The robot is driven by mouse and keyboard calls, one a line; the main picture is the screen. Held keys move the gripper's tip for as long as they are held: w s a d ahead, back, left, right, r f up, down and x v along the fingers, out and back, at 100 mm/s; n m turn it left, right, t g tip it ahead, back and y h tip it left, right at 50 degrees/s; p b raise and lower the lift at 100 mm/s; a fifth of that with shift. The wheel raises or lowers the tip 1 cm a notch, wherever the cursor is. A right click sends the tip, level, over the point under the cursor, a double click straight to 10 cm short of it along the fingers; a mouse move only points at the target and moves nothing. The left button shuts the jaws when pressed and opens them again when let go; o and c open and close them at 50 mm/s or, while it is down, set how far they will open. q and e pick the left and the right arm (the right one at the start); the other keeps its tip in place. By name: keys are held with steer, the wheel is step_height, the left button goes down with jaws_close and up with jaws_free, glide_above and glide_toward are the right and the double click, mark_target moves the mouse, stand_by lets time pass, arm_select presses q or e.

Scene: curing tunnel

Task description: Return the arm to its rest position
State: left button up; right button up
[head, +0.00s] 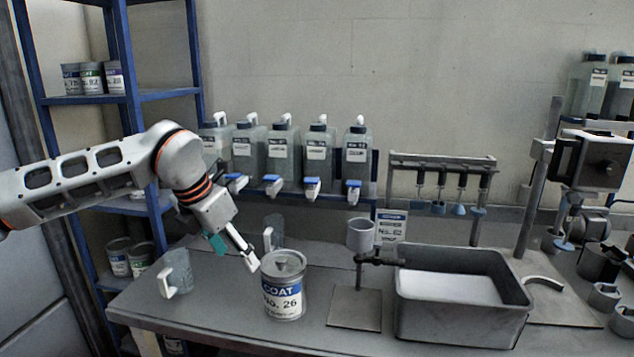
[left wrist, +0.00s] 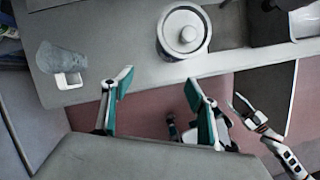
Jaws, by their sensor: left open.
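My left arm comes in from the left in the head view. Its gripper (head: 236,256) is open and empty above the bench, just left of the lid of a can labelled COAT No. 26 (head: 284,298). In the left wrist view, the open fingers (left wrist: 157,84) have nothing between them. The can's round grey lid (left wrist: 184,32) is beyond the fingertips, apart from them. What looks like my right gripper (left wrist: 238,103) shows small at the right of that view; its jaw state is unclear.
A clear jug with a white handle (head: 178,272) stands left of the can, and another jug (head: 274,232) behind it. A stand with a cup (head: 361,234) and a grey tub (head: 460,325) are to the right. The blue shelf rack (head: 128,60) is behind my left arm.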

arm_select(q)
steer(key=s+d+f+g+h, duration=0.1)
steer(key=s+d+f+h, duration=0.15)
steer(key=d, duration=0.25)
steer(key=s+d+f+m+g+h, duration=0.1)
steer(key=s+d+f+g+h, duration=0.1)
steer(key=s+d+f, duration=0.3)
steer(key=s+d+f+g+h, duration=0.1)
steer(key=s+d+h, duration=0.15)
steer(key=d, duration=0.35)
steer(key=s+d+r+n+h, duration=0.4)
steer(key=s+d+n+h, duration=0.2)
steer(key=s+d+h, duration=0.4)
steer(key=w+a+f+n+t+y, duration=0.3)
steer(key=a+f+n+t+y, duration=0.2)
steer(key=a+f+n+t, duration=0.6)
steer(key=w+a+f+n+t+y, duration=0.3)
steer(key=a+f+n+t+y, duration=0.3)
steer(key=n, duration=0.8)
steer(key=s+a+f+n+g+y, duration=0.3)
steer(key=s+a+f, duration=0.3)
steer(key=f, duration=0.5)
steer(key=s+a+f+n+g+y, duration=0.2)
steer(key=s+a+f+n, duration=0.3)
steer(key=s+f, duration=0.5)
steer(key=shift+s+a+f+g+y, duration=0.3)
steer(key=shift+a+f+g+y, duration=0.1)
steer(key=shift+a+f+g, duration=0.15)
